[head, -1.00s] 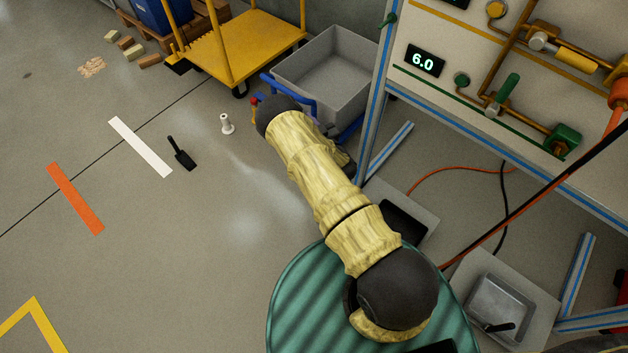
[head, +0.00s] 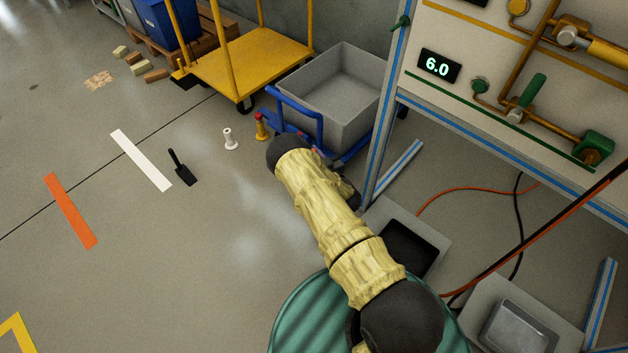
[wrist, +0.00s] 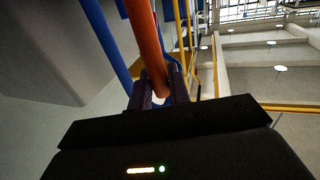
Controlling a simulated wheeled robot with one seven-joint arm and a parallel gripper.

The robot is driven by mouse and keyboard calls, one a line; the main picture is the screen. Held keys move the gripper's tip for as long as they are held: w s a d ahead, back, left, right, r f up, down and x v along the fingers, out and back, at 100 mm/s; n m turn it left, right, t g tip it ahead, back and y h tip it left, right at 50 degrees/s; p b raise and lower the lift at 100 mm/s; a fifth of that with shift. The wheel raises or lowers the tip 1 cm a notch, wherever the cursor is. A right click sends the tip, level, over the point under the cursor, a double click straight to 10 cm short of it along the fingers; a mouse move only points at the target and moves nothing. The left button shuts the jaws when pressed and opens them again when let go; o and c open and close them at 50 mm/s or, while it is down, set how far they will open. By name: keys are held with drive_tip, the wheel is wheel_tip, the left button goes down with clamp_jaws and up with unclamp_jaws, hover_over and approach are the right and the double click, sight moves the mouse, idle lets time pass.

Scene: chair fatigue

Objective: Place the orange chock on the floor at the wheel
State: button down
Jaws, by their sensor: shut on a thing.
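In the wrist view my gripper (wrist: 160,92) is shut on an orange, bar-like piece (wrist: 148,45) that runs up out of the picture. I cannot tell from its visible part whether it is the chock. Blue tubes pass close beside it. In the head view my arm hides the gripper and what it holds. No chock shows clearly on the floor there. A blue trolley (head: 296,112) with a grey bin (head: 345,115) stands beyond my arm, its wheels mostly hidden. A dark wheel (head: 243,106) shows under the yellow platform cart (head: 250,60).
A red-topped yellow post (head: 261,128), a white spool-like piece (head: 229,140) and a black scoop (head: 183,170) are left of my arm. A green drum (head: 305,310) is below it. A blue-edged frame and hoses crowd the right. Floor at left is mostly clear.

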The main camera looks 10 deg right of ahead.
wheel_tip(320, 180, down, 7)
drive_tip(key=b, duration=0.3)
drive_tip(key=shift+r, duration=0.15)
wheel_tip(320, 180, down, 5)
drive_tip(key=b, duration=0.3)
drive_tip(key=shift+s+r, duration=0.1)
drive_tip(key=shift+r, duration=0.1)
drive_tip(key=c, duration=1.7)
unclamp_jaws()
drive_tip(key=shift+c, duration=0.2)
drive_tip(key=o, duration=0.4)
